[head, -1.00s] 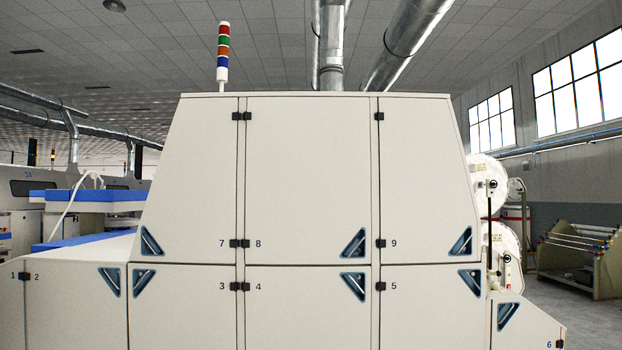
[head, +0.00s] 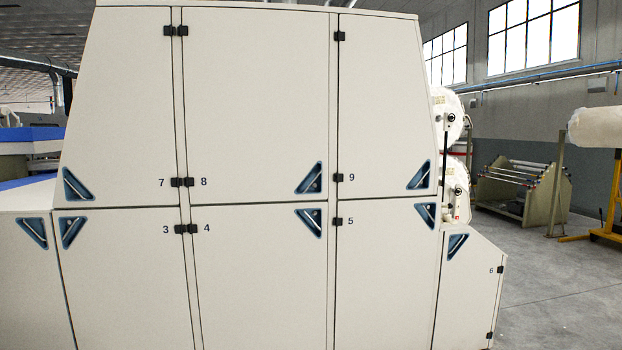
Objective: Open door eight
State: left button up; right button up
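Door eight (head: 258,100) is the large upper middle panel of the cream machine in the head view. The number 8 is printed at its lower left, beside black hinges (head: 183,182) on its left edge. Its blue triangular recessed handle (head: 310,179) is at the lower right corner. The door looks shut, flush with the panels around it. Neither of my grippers is in view.
Door seven (head: 120,100) is to the left, door nine (head: 388,100) to the right and door four (head: 258,270) below; all look shut. White rolls (head: 449,115) stand behind the machine's right side. A rack (head: 520,190) stands on open grey floor (head: 560,290) at right.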

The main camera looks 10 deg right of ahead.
aim_at(255, 80)
jog(key=i+j, duration=0.1)
jog(key=i, duration=0.55)
jog(key=i+j, duration=0.15)
jog(key=i, duration=0.45)
jog(key=i+j, duration=0.1)
jog(key=i, duration=0.55)
jog(key=i+j+z, duration=0.1)
jog(key=i, duration=0.55)
